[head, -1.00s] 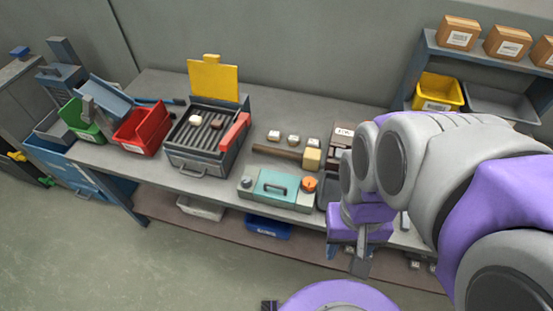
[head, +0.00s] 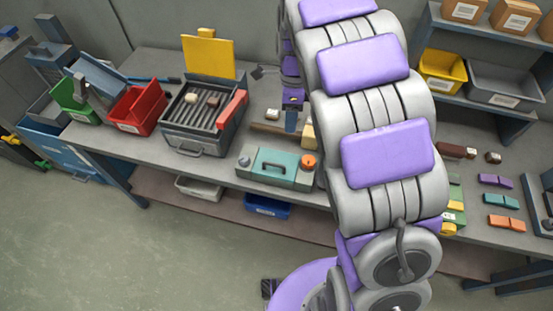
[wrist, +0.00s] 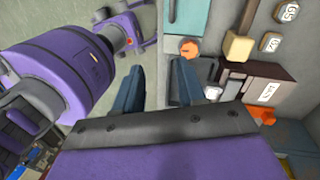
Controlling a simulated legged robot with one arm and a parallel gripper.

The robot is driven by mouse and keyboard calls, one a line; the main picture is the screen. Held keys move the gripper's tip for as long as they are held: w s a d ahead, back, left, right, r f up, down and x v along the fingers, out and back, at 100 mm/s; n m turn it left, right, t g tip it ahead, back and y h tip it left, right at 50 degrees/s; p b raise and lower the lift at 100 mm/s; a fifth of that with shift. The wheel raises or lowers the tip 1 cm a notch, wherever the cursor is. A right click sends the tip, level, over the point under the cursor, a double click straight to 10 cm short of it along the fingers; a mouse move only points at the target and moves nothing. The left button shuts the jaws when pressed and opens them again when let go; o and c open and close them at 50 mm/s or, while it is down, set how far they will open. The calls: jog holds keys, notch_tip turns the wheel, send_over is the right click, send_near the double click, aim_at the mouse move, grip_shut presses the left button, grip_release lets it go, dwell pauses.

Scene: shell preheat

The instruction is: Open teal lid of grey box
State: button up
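The grey box (head: 260,181) stands near the table's front edge in the head view. Its teal lid (head: 288,159) lies flat and closed on top, with a dark handle (head: 275,167) across it and an orange knob (head: 309,161) at its right. The orange knob also shows in the wrist view (wrist: 188,48), beside a part of the teal lid (wrist: 189,12) cut by the top edge. My gripper (head: 291,122) hangs behind the box, apart from it. In the wrist view my gripper (wrist: 156,85) has its two fingers spread with nothing between them.
A grill-like tray (head: 190,140) with a raised yellow panel (head: 208,57) and a red piece (head: 232,109) stands left of the box. A wooden mallet (wrist: 239,46) and labelled blocks lie close by. Red (head: 138,108) and green (head: 75,114) bins stand further left.

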aim_at(276, 164)
jog(key=w+a+f+m, duration=0.2)
jog(key=w+a+f, duration=0.1)
jog(key=w, duration=0.1)
jog(key=s+f+b, duration=0.1)
jog(key=f, duration=0.4)
jog(key=s+f+b, duration=0.1)
jog(key=f, duration=0.5)
jog(key=s+f+b, duration=0.1)
jog(key=f, duration=0.5)
jog(key=shift+s+a+b, duration=0.35)
jog(key=shift+s, duration=0.05)
jog(key=shift+c, duration=0.5)
grip_shut()
